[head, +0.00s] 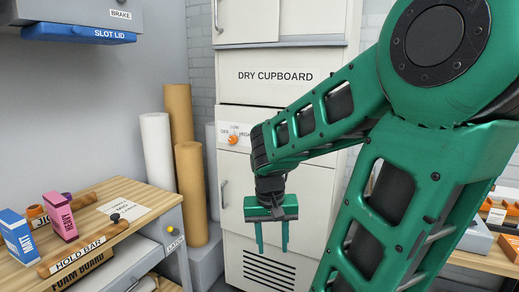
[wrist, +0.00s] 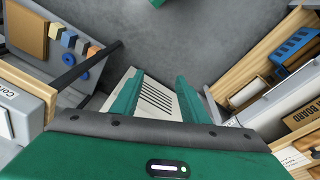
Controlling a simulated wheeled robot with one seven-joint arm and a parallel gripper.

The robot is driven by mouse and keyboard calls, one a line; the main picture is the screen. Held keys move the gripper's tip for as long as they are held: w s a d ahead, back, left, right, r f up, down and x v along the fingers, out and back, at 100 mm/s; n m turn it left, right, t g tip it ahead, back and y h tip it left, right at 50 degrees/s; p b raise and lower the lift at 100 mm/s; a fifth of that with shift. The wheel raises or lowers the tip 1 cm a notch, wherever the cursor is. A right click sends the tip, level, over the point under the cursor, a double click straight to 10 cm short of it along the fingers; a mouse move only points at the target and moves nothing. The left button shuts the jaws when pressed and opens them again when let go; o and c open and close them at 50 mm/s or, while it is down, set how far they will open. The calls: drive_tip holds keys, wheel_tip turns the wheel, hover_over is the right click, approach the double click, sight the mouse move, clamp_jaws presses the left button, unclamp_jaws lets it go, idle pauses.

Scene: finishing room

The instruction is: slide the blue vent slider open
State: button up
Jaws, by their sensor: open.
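My gripper (head: 272,248) is open and empty, pointing down in front of the white cupboard (head: 232,185). Its two green fingers show apart in the wrist view (wrist: 159,78). A dark slotted vent (head: 268,272) is low on the cupboard front, behind and below the fingertips in the head view. The slots also show between the fingers in the wrist view (wrist: 157,97). I cannot make out a blue slider on this vent. A blue slotted piece (wrist: 295,45) lies at the upper right of the wrist view; I cannot tell whether it is the vent slider.
A wooden bench (head: 150,198) with small boxes and a hold bar (head: 80,246) stands at left. Tan rolls (head: 190,190) and a white roll (head: 157,150) stand beside the cupboard. A blue slot lid (head: 80,33) is at upper left. Grey floor (wrist: 185,45) is partly clear.

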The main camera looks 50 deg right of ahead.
drive_tip(key=w+d+m+h, duration=0.7)
drive_tip(key=w+d, duration=0.8)
drive_tip(key=d, duration=0.5)
drive_tip(key=w+d+r+n+t+h, duration=0.25)
drive_tip(key=w+r+t+h, duration=0.25)
drive_tip(key=w+r+h, duration=0.65)
drive_tip(key=w+d+r+y, duration=0.1)
drive_tip(key=w+d+y, duration=0.1)
drive_tip(key=w+d, duration=0.4)
drive_tip(key=d, duration=0.4)
drive_tip(key=shift+w+d+m+y, duration=0.15)
drive_tip(key=shift+d+m+y, duration=0.05)
drive_tip(key=shift+m+y, duration=0.15)
drive_tip(key=shift+r, duration=0.1)
drive_tip(key=shift+c, duration=0.3)
clamp_jaws()
drive_tip(key=shift+a, duration=0.1)
